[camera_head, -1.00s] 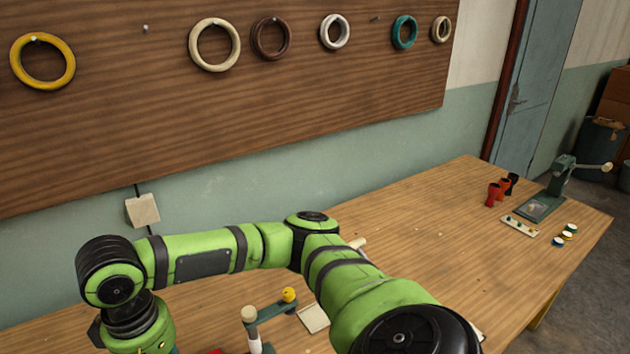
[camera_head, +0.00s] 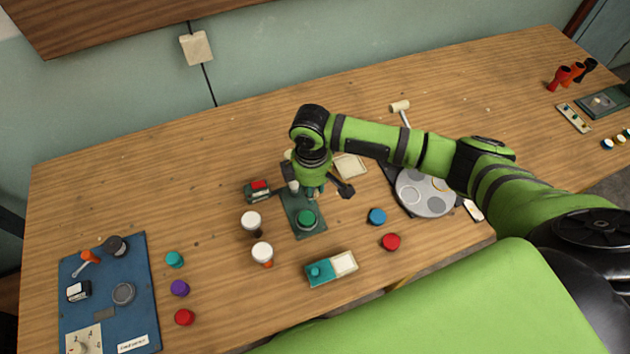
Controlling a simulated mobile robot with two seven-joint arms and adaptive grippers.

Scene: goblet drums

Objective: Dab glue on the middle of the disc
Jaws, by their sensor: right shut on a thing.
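My right gripper (camera_head: 319,190) hangs down over the bench, below its green wrist. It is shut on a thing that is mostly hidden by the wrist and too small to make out. Just below it in the picture, a green round piece (camera_head: 306,218) sits on a dark green base plate (camera_head: 312,233). I cannot tell whether the held thing touches it. A grey round plate (camera_head: 408,198) with several paler discs lies to the right, partly behind my right arm. I cannot tell which disc is the task's. My left gripper is not in view.
White-topped pots (camera_head: 251,222) and (camera_head: 262,252) stand left of the base plate. A teal and white tray (camera_head: 331,268) lies in front. Blue (camera_head: 377,216) and red (camera_head: 391,242) round pieces lie to the right. A blue board (camera_head: 105,293) is at far left.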

